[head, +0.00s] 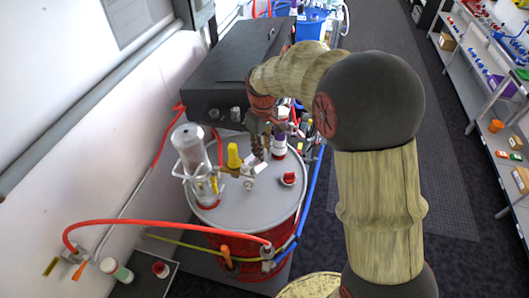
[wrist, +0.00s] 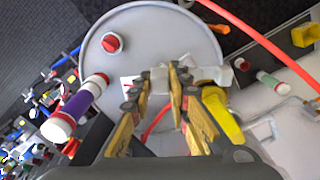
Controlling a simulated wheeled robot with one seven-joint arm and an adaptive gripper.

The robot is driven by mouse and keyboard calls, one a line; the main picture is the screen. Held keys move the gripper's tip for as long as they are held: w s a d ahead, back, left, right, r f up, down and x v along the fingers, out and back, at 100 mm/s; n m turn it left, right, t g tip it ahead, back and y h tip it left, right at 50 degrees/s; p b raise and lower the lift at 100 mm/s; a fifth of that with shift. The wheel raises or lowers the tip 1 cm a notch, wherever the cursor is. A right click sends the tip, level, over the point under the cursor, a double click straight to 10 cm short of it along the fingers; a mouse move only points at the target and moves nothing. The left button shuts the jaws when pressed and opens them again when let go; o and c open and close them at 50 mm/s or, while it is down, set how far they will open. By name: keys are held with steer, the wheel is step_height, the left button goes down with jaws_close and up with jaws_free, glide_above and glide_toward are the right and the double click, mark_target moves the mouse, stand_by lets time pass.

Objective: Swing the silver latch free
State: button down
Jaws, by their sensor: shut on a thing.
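My gripper (head: 259,142) reaches down over the grey lid of the red drum (head: 265,205). In the wrist view its two yellow-sided fingers (wrist: 158,88) are closed in on a small pale silver piece, which looks like the silver latch (wrist: 158,76). The fingers hide part of it, so its exact angle is unclear. In the head view a silver fitting (head: 250,169) shows just below the fingertips. A yellow handle (head: 234,156) stands beside it, and shows right of the fingers in the wrist view (wrist: 222,115).
A clear cylinder (head: 190,150) stands on the lid's left side. A red-capped knob (head: 289,179) and a white, purple-banded bottle (wrist: 75,107) are near the gripper. A dark box (head: 225,75) stands behind. Red hose (head: 165,224) and blue hose (head: 305,200) run around the drum.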

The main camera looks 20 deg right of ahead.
steer(key=shift+w+a+n, duration=0.2)
steer(key=shift+w+n, duration=0.15)
steer(key=shift+n, duration=0.55)
steer(key=c, duration=1.8)
jaws_free()
steer(key=shift+o, duration=0.6)
step_height(320, 180, up, 12)
